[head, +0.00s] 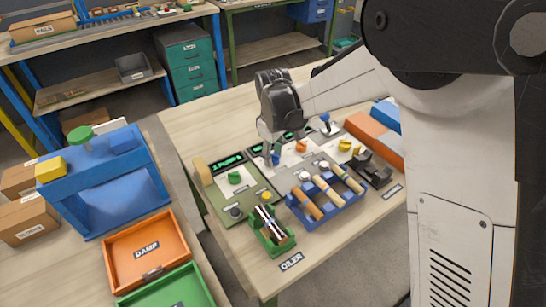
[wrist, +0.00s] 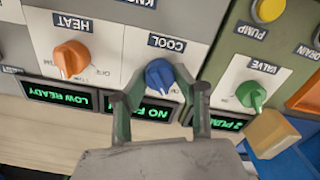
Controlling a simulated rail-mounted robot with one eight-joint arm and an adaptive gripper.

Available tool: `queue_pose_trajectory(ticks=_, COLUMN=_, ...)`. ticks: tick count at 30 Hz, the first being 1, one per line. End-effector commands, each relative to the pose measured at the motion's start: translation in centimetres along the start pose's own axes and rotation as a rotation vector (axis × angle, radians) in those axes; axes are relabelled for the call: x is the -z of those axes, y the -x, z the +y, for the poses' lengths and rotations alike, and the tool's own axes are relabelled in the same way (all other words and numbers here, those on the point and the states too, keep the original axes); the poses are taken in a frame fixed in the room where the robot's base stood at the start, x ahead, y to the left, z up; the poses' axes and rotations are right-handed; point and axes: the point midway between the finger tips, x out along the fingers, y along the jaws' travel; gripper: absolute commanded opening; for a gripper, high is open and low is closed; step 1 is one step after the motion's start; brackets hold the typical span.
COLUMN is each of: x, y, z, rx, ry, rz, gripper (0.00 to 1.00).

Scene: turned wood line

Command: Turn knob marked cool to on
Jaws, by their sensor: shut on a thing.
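The blue knob (wrist: 160,74) sits on a white plate under the label COOL in the wrist view. My gripper (wrist: 160,92) has a finger on each side of it and is shut on it. The knob's pointer end faces the lower right of the wrist view, toward a small mark I cannot read clearly. A green-lit display (wrist: 150,110) below it is partly hidden by my finger; "NO" shows. In the head view my gripper (head: 270,150) reaches down onto the panel from the back.
The orange HEAT knob (wrist: 70,58) is left of the blue knob; the green VALVE knob (wrist: 251,95) is right, beside a wooden block (wrist: 271,134). In the head view, a blue rack (head: 325,205) of turned wood and a green tray (head: 270,238) stand in front of the panels.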

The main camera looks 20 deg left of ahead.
Motion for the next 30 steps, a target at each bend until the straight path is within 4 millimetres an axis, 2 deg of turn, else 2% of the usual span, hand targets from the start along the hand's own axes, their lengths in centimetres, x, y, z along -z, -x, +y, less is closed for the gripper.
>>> queue_pose_trajectory(ticks=30, x=-0.09, y=-0.08, z=0.25, rx=0.000, ry=-0.951, rz=0.001, gripper=0.02)
